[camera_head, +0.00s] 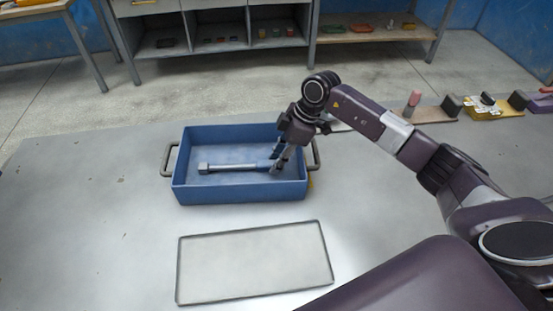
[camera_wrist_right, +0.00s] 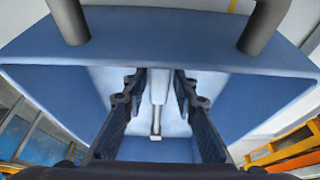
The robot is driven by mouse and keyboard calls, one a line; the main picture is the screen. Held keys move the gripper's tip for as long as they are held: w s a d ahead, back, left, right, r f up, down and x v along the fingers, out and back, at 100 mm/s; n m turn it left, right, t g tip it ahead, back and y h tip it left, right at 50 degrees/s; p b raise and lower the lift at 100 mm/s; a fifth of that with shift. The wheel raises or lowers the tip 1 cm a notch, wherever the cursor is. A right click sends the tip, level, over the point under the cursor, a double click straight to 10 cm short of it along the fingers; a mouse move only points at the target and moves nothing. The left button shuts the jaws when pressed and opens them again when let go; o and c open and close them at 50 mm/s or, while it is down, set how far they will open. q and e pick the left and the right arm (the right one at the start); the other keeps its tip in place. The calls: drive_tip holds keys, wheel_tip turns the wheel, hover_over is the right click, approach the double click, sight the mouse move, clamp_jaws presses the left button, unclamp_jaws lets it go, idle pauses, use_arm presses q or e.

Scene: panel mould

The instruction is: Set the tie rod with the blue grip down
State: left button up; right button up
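The tie rod (camera_head: 232,167) is inside the blue bin (camera_head: 240,190), lying lengthwise with its square end to the left. It appears to rest on the bin floor. Its blue grip (camera_head: 264,163) is at the right end, partly hidden by my right gripper (camera_head: 278,166), which reaches down into the bin there. In the right wrist view, the fingers of my right gripper (camera_wrist_right: 157,88) stand apart on either side of the rod (camera_wrist_right: 156,118), with gaps visible on both sides. My left gripper is not in view.
The bin has grey side handles (camera_head: 168,160) and stands on a grey table (camera_head: 90,210). An empty, dark-rimmed rectangular tray (camera_head: 254,264) lies in front of it. Blocks and holders (camera_head: 485,107) line the right back. The table left of the bin is clear.

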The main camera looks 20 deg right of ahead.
drive_tip(key=shift+o, duration=0.8)
drive_tip(key=shift+d+r, duration=0.1)
drive_tip(key=shift+r, duration=0.1)
drive_tip(key=v, duration=1.1)
drive_tip(key=shift+r+b, duration=0.3)
drive_tip(key=shift+b, duration=0.15)
drive_tip(key=shift+d, duration=0.1)
